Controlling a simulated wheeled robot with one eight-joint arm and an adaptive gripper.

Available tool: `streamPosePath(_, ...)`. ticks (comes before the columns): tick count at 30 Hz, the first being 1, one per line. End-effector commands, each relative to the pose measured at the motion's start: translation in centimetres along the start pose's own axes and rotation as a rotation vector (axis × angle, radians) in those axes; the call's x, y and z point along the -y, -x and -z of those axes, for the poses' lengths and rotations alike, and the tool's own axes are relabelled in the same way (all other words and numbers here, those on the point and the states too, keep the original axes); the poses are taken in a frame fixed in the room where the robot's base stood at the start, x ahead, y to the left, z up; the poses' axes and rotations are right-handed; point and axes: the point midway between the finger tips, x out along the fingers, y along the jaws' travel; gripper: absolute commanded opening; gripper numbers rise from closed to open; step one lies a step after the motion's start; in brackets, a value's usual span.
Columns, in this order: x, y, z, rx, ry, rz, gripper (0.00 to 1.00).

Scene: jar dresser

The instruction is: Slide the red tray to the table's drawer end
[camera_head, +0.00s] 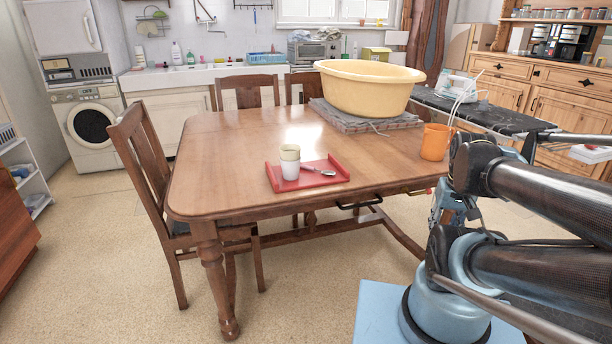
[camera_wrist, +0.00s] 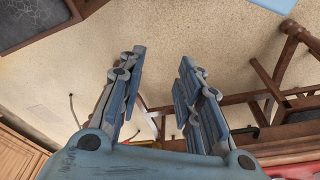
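The red tray (camera_head: 322,181) lies flat on the wooden table (camera_head: 222,165), near its front edge. A metal spoon (camera_head: 319,171) lies on the tray to the right of the cups. A dark drawer handle (camera_head: 358,204) shows on the table's front side, below and right of the tray. My gripper (camera_wrist: 162,58) is open in the wrist view, with nothing between its fingers but floor behind. Its fingers are not clearly visible in the head view, so its distance to the tray cannot be told.
An orange mug (camera_head: 435,143) stands at the table's right end. A chair (camera_head: 147,165) stands at the table's left end. The tabletop left of the tray is clear.

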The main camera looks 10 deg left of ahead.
Motion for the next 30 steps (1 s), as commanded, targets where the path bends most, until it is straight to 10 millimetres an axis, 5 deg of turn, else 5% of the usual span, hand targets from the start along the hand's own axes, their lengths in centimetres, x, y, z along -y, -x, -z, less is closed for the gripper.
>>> streamPosePath(7, 0.0, 0.0, 0.0, 0.000, 0.000, 0.000, 0.32)
streamPosePath(11, 0.1, 0.8, -0.5, -0.010, 0.015, 0.001, 0.03)
streamPosePath(13, 0.2, 1.3, 0.0, -0.008, 0.051, 0.002, 0.00)
streamPosePath(30, 5.0, 8.1, 12.1, 0.048, 0.755, 0.045, 0.00)
